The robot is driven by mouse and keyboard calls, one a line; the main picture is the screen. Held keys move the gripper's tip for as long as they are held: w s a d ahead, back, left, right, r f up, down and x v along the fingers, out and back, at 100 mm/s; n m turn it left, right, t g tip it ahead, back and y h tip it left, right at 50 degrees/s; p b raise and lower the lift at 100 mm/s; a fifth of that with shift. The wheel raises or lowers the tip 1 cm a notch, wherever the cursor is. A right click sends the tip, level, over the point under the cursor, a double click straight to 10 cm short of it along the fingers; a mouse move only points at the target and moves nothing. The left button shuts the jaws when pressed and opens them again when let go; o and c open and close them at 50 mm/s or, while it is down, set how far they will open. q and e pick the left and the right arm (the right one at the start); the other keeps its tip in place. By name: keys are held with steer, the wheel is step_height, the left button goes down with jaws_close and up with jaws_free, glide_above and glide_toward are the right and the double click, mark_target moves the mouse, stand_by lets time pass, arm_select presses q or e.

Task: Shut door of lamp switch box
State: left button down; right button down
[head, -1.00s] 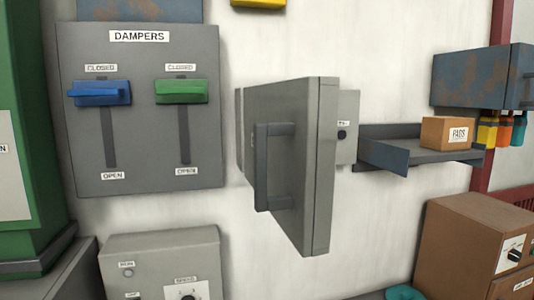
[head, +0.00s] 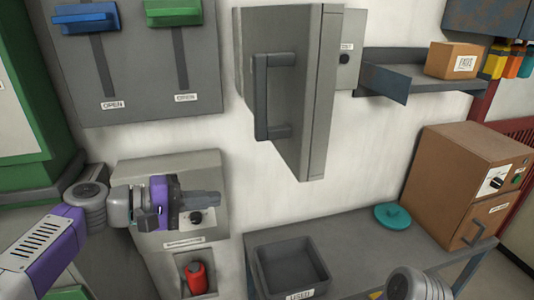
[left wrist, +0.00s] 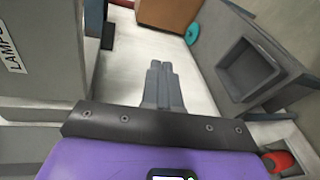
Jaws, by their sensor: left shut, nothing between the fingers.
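The grey lamp switch box (head: 351,50) is on the wall in the upper middle of the head view. Its door (head: 316,100) stands open, swung out from the wall, with a dark grey bar handle (head: 261,95) on its face. My left gripper (head: 218,198) is shut and empty, below and left of the door, in front of a grey control box, apart from the handle. In the left wrist view its closed fingers (left wrist: 160,68) point ahead, and a panel with a partly cut-off LAMPS label (left wrist: 14,48) is at left. My right gripper is out of view.
The dampers panel (head: 140,85) with blue and green levers is left of the door. A wall shelf (head: 425,85) holds a cardboard box. Below, a bench (head: 350,240) carries a grey tray (head: 265,265), a teal lid (head: 392,216) and a brown oven (head: 440,185).

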arm_select(q)
steer(key=s+a+r+m+g+h, duration=0.1)
steer(key=s+r+m+h, duration=0.1)
steer(key=s+r, duration=0.3)
steer(key=s+r+m+h, duration=0.1)
steer(key=s+r, duration=0.2)
steer(key=r, duration=0.4)
steer(key=p, duration=0.2)
glide_toward(286, 153)
steer(key=x, duration=0.6)
steer(key=shift+w+d, duration=0.1)
steer(key=shift+d, duration=0.3)
steer(key=shift+w+d, duration=0.1)
steer(key=shift+d, duration=0.05)
